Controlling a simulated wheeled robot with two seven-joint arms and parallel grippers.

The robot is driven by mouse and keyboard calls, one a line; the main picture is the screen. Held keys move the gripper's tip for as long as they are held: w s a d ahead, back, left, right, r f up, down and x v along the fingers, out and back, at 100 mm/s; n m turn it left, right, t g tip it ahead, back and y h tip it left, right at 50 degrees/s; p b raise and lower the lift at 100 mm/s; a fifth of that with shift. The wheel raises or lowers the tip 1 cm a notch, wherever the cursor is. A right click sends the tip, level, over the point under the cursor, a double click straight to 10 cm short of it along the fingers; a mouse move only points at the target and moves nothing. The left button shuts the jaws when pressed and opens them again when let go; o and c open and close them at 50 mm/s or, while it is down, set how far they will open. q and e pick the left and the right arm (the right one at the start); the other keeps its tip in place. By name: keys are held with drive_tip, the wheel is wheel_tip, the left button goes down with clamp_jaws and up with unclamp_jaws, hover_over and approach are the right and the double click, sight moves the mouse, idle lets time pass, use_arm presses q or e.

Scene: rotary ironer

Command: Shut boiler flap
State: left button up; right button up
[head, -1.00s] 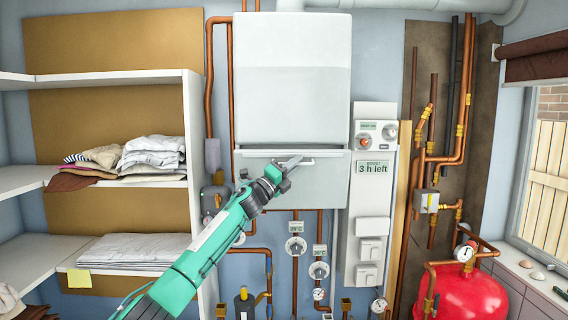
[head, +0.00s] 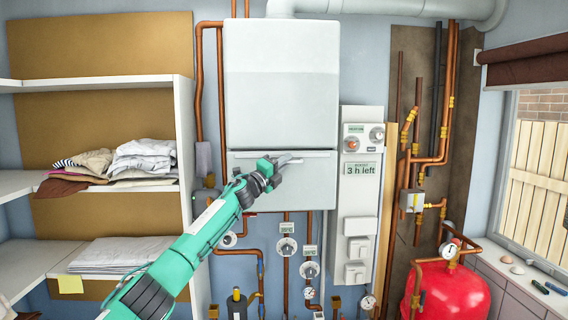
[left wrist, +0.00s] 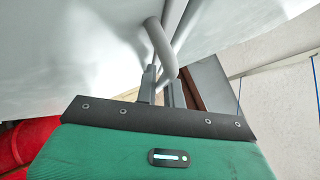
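The boiler (head: 281,80) is a white box on the wall, with its flap (head: 300,187) across the lower part. The flap now looks nearly flush with the body above; a thin dark seam shows between them. My left gripper (head: 279,163) is at this handle. In the left wrist view the grey handle (left wrist: 160,45) passes at the fingertips (left wrist: 161,88), which are close together and appear closed around it. The exact contact is partly hidden. My right gripper is out of view.
A control panel (head: 359,190) reading "3 h left" is right of the boiler. Copper pipes and dials (head: 286,246) hang below. Shelves with folded cloth (head: 143,160) stand at left. A red tank (head: 449,292) is at lower right.

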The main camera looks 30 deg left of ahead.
use_arm(q)
drive_tip(key=shift+o, duration=0.6)
drive_tip(key=shift+r, duration=0.2)
drive_tip(key=shift+f, duration=0.1)
drive_tip(key=shift+s+a+f, duration=0.1)
drive_tip(key=shift+s+f, duration=0.05)
drive_tip(key=shift+f, duration=0.05)
drive_tip(key=b+v, duration=0.7)
drive_tip(key=v, duration=0.6)
drive_tip(key=shift+s+r, duration=0.2)
drive_tip(key=shift+s, duration=0.05)
drive_tip(key=shift+a, duration=0.1)
